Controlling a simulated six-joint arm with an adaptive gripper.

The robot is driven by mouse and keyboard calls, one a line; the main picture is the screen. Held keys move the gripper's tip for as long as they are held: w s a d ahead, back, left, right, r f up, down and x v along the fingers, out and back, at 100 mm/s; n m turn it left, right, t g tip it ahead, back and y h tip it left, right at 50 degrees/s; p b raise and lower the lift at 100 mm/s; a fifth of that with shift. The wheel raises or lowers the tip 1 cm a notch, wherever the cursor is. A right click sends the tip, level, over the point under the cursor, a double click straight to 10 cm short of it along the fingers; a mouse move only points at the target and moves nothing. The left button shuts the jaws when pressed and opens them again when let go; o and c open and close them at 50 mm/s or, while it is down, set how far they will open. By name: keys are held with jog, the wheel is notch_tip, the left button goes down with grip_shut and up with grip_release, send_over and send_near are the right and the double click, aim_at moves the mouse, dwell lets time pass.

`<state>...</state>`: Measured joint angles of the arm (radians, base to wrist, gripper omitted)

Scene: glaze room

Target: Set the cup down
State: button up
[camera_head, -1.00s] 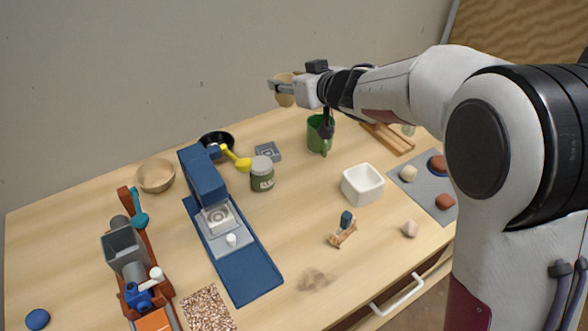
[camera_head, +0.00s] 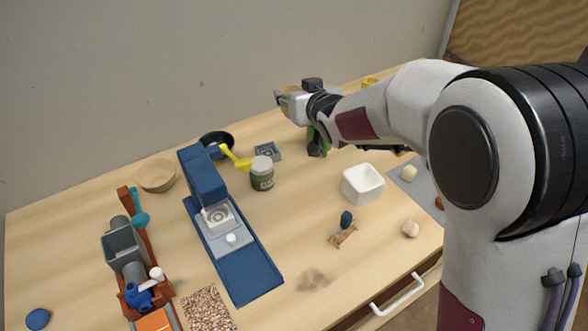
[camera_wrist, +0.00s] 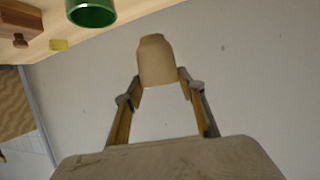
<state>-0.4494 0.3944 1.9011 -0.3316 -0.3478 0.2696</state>
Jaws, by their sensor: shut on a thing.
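A plain tan cup (camera_wrist: 157,62) is held between the two fingers of my gripper (camera_wrist: 160,84) in the wrist view. In the head view my gripper (camera_head: 281,97) is in the air above the back of the table, and the cup (camera_head: 291,89) shows only in part behind it. The gripper is shut on the cup. From these views I cannot tell the exact height of the cup above the table.
A green mug (camera_wrist: 91,10) stands near the back, mostly hidden by my arm in the head view. A grey square block (camera_head: 268,151), a lidded jar (camera_head: 262,174), a black bowl (camera_head: 216,139) and a white square bowl (camera_head: 362,184) stand nearby. A blue machine (camera_head: 235,245) is left of centre.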

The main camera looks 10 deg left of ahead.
jog(key=s+d+f+m+t+h, duration=0.1)
jog(key=s+f+m+h, duration=0.1)
jog(key=f, duration=0.3)
jog(key=shift+s+f, duration=0.25)
jog(key=shift+s, duration=0.65)
jog(key=shift+d, duration=0.1)
notch_tip(320, 180, down, 6)
jog(key=shift+f, duration=0.15)
dwell(0.3)
jog(key=shift+f, duration=1.85)
jog(key=shift+f, duration=0.1)
jog(key=o, duration=1.2)
jog(key=shift+c, duration=0.2)
